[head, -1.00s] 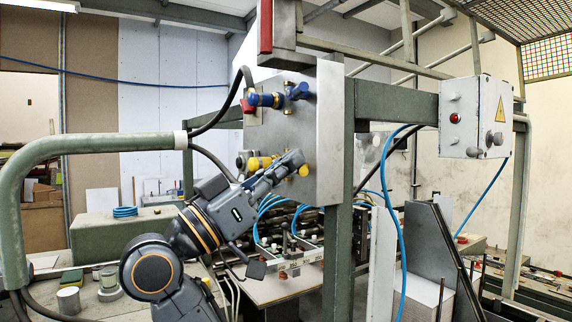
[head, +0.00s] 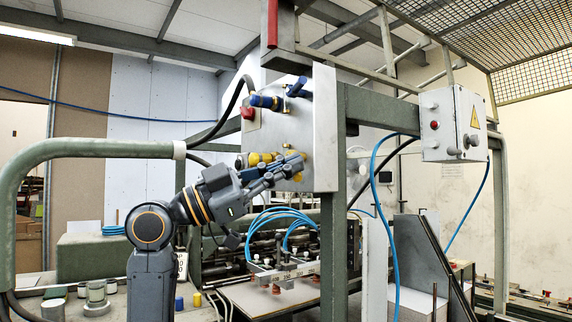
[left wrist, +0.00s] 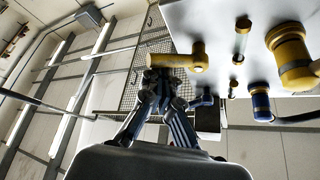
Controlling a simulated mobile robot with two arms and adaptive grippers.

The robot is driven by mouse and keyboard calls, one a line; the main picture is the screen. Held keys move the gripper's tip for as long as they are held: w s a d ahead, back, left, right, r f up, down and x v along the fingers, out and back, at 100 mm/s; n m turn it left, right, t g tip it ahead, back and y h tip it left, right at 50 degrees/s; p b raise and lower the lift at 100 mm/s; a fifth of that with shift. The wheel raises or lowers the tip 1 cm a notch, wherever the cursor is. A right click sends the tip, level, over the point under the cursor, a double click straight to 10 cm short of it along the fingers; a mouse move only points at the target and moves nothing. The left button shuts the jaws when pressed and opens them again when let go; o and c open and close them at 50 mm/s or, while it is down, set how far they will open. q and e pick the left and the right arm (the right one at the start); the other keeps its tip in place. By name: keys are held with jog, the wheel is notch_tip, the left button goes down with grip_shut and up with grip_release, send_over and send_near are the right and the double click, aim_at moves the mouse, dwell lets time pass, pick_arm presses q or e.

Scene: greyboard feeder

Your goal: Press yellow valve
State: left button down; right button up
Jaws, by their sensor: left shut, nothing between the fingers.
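The yellow valve (head: 298,176) is on the lower part of a grey metal panel (head: 325,130), partly hidden by my left gripper (head: 292,164). In the left wrist view the yellow valve's handle (left wrist: 187,60) sticks out sideways from the panel. My left gripper's fingertips (left wrist: 160,78) are shut with nothing between them. They sit right at the free end of the handle, and I cannot tell whether they touch it. My right gripper is not in view.
A blue valve (head: 297,88) and a blue fitting (head: 266,102) sit higher on the panel. A yellow fitting (head: 256,158) is left of the yellow valve. A control box (head: 452,124) hangs at the right. Blue hoses and machine parts lie below.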

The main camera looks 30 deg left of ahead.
pick_arm(q)
jog(key=m+g, duration=0.1)
jog(key=m, duration=0.2)
jog(key=a+f+m+g+p, duration=0.1)
jog(key=m+g, duration=0.1)
jog(key=m, duration=0.1)
jog(key=a+f+m+g+p, duration=0.1)
jog(key=m+g, duration=0.1)
jog(key=m, duration=0.2)
jog(key=shift+w+a, duration=0.25)
jog(key=shift+w, duration=0.15)
dwell(0.4)
